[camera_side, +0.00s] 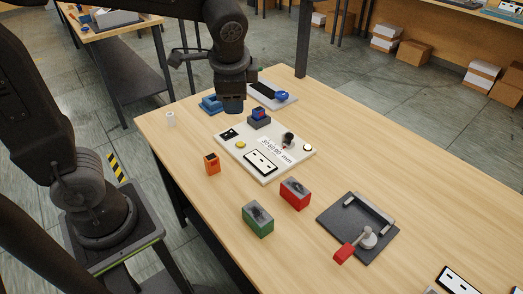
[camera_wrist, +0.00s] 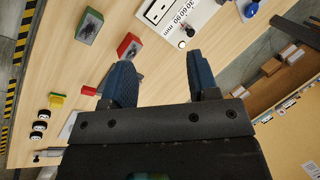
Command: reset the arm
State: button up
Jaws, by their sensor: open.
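My gripper (camera_wrist: 163,88) shows in the wrist view with its two blue-grey fingers apart and nothing between them. In the side view my gripper (camera_side: 233,106) points down above the back part of the table. I cannot tell the exact height of my fingertips over the table.
The wooden table (camera_side: 330,165) holds a green box (camera_side: 258,220), a red box (camera_side: 295,193), an orange block (camera_side: 212,164) and a dark plate with a red-handled lever (camera_side: 347,252). A blue item (camera_side: 211,103) lies close by my gripper. The table's right middle is clear.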

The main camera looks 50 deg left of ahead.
jog(key=s+d+n+t+h, duration=0.1)
jog(key=s+n+t+h, duration=0.2)
jog(key=s+n, duration=0.4)
jog(key=s, duration=0.4)
jog(key=shift+s+r+h, duration=0.25)
jog(key=shift+s+h, duration=0.05)
jog(key=shift+d, duration=0.1)
dwell(2.4)
